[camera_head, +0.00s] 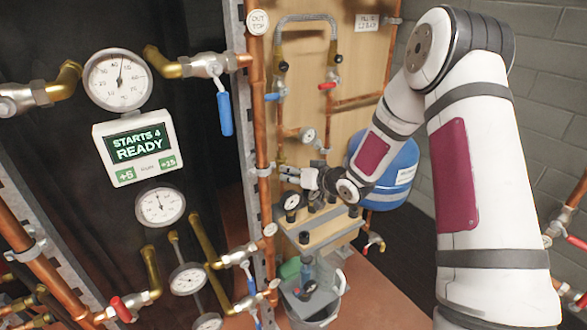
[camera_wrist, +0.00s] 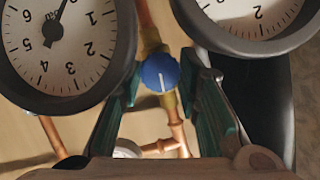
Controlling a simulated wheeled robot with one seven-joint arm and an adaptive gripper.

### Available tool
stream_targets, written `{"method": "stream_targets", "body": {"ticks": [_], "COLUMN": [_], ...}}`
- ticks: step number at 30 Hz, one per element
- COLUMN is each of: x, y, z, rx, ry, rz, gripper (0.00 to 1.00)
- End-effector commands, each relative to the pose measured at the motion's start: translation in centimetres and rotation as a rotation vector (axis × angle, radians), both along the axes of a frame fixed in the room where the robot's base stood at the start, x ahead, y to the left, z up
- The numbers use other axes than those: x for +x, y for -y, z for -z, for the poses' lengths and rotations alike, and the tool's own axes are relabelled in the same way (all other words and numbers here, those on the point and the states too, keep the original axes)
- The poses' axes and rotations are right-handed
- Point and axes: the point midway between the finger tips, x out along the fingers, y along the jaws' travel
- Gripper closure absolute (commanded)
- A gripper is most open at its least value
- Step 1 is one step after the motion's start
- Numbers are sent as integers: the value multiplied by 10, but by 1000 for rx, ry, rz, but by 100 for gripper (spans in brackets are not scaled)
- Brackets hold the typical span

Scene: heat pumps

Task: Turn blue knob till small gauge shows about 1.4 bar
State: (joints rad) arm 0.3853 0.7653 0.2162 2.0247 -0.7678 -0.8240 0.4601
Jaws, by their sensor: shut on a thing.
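The blue knob (camera_wrist: 160,73) with a white pointer line sits on copper and brass pipework in the wrist view. My gripper (camera_wrist: 158,82) has one green-padded finger on each side of it and is shut on it. In the head view my gripper (camera_head: 292,174) reaches the copper pipework on the wooden panel, and the knob is hidden there. A small round gauge (camera_head: 308,135) sits on the pipe above my gripper; its reading is too small to tell. Two black-rimmed dials, one left (camera_wrist: 62,45) and one right (camera_wrist: 255,15), are cut off in the wrist view.
A blue tank (camera_head: 392,172) is close behind my arm. Red and blue valve levers and larger gauges (camera_head: 118,80) fill the left. A bucket (camera_head: 315,308) stands below.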

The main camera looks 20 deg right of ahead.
Motion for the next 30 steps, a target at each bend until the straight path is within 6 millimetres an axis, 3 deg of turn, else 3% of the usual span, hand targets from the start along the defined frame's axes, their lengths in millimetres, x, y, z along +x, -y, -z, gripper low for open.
{"method": "stream_targets", "body": {"ticks": [6, 15, 16, 18, 30], "x": [0, 0, 0, 0, -5], "y": [1, 1, 1, 1, 4], "z": [0, 1, 1, 1, -2], "rx": [93, 95, 95, 95, 94], "ry": [-32, -32, -32, -32, -31], "rz": [1, 0, 0, 0, 2], "gripper": [97, 97, 62, 49, 49]}}
